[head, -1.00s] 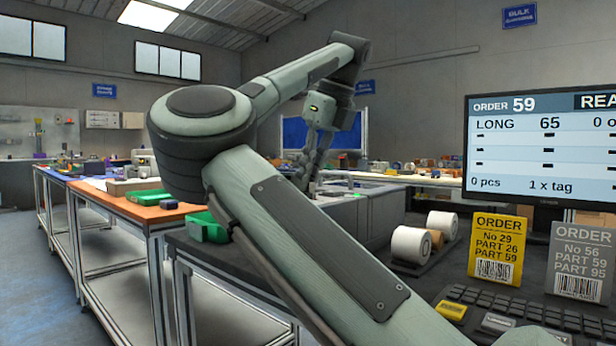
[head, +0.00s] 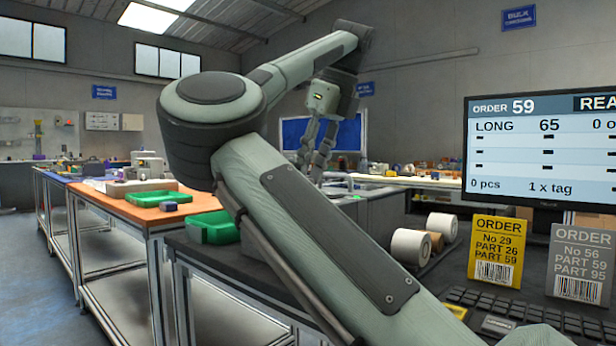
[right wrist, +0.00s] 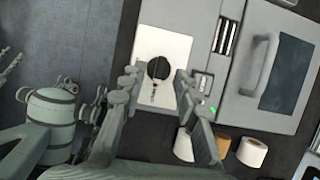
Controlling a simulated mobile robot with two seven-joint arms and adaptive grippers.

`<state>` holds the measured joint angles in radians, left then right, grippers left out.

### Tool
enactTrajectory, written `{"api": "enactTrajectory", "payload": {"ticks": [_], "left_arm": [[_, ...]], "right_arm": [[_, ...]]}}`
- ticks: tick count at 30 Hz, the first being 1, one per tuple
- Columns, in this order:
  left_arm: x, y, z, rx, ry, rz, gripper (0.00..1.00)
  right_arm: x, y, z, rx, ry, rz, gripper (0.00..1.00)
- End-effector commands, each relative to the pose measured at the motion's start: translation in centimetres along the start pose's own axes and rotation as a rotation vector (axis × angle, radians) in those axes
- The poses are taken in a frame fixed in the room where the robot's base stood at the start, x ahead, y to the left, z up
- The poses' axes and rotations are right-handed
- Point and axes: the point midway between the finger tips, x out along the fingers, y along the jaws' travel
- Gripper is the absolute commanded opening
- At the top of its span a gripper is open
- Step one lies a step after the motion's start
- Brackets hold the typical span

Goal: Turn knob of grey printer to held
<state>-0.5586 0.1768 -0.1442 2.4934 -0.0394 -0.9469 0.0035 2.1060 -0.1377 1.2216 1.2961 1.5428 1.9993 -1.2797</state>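The grey printer (head: 375,215) stands behind my right arm in the head view, partly hidden by it. In the right wrist view the printer (right wrist: 245,105) shows from above with a white panel (right wrist: 180,50) on its left part. A round black knob (right wrist: 158,68) sits on that panel, with a thin dark mark below it. My right gripper (right wrist: 157,76) is open, its fingertips on either side of the knob; contact cannot be told. In the head view the right gripper (head: 315,172) points down at the printer. Any marking for held is unreadable.
Paper rolls (head: 410,245) lie on the dark bench near the printer. A monitor (head: 540,145), order cards (head: 497,250) and a keyboard (head: 520,325) are at right. A green tray (head: 213,228) is left of my arm. Robot parts of mine show at left in the wrist view.

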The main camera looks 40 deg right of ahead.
Motion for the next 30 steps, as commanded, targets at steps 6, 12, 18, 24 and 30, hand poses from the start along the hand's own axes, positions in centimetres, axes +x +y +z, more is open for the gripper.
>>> {"api": "enactTrajectory", "payload": {"ticks": [6,12,18,24,30], "left_arm": [[0.0,0.0,0.0,0.0,-0.001,0.001,0.4],[0.0,0.0,0.0,-0.001,-0.001,0.001,0.4],[0.0,0.1,0.0,-0.001,-0.001,0.001,0.4],[0.0,0.1,0.0,-0.001,-0.001,0.001,0.4],[0.0,0.1,0.0,-0.001,-0.001,0.001,0.4]], "right_arm": [[-5.0,0.0,0.1,-0.003,-0.007,-0.001,0.31],[-8.3,-0.1,0.0,-0.002,-0.005,0.0,0.31],[-9.6,0.0,0.0,-0.001,-0.001,-0.001,0.31],[-9.6,-0.1,0.0,0.0,0.0,-0.002,0.31],[-9.6,-0.1,0.0,0.0,-0.001,-0.002,0.31]]}}
